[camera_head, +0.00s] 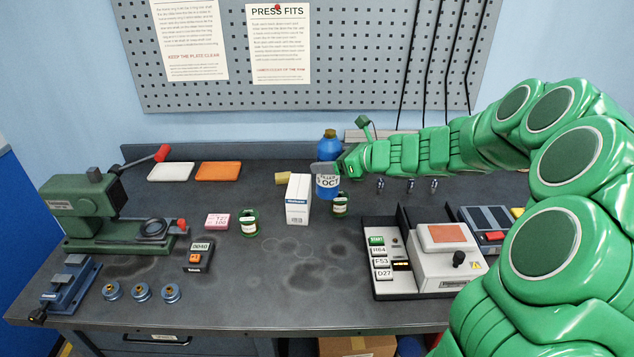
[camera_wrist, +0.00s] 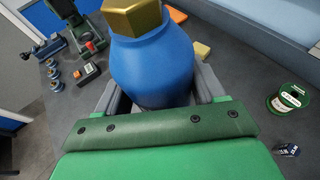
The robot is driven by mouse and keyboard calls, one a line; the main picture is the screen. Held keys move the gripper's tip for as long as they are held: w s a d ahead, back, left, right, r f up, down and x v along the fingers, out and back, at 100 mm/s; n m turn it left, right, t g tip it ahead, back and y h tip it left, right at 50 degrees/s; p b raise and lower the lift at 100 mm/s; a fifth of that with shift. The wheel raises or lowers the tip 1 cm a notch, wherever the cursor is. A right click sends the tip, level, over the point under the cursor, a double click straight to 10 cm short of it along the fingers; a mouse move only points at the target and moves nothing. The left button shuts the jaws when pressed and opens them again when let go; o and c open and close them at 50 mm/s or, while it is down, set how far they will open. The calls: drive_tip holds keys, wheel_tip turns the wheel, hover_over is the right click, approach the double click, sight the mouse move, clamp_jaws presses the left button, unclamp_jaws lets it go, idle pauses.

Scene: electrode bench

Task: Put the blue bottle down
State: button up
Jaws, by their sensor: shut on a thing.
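The blue bottle (camera_head: 328,150) with a brass-coloured cap is near the back middle of the bench, upright in the head view. Its label is partly covered by my gripper (camera_head: 341,168). In the wrist view the bottle (camera_wrist: 152,68) fills the top middle, and the grey fingers of my gripper (camera_wrist: 155,98) are shut on it from both sides. I cannot tell whether the bottle's base touches the bench (camera_head: 290,280).
A grey instrument (camera_head: 445,258) stands at right. The front middle of the bench is clear.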

drive_tip(key=shift+w+a+f+n+g, duration=0.6)
drive_tip(key=shift+w+a+f, duration=0.5)
drive_tip(key=shift+w, duration=7.4)
drive_tip(key=w+f, duration=0.5)
drive_tip(key=f, duration=0.4)
drive_tip(key=shift+a, duration=0.25)
drive_tip(key=shift+f, duration=0.1)
drive_tip(key=o, duration=1.5)
drive_tip(key=shift+f, duration=0.1)
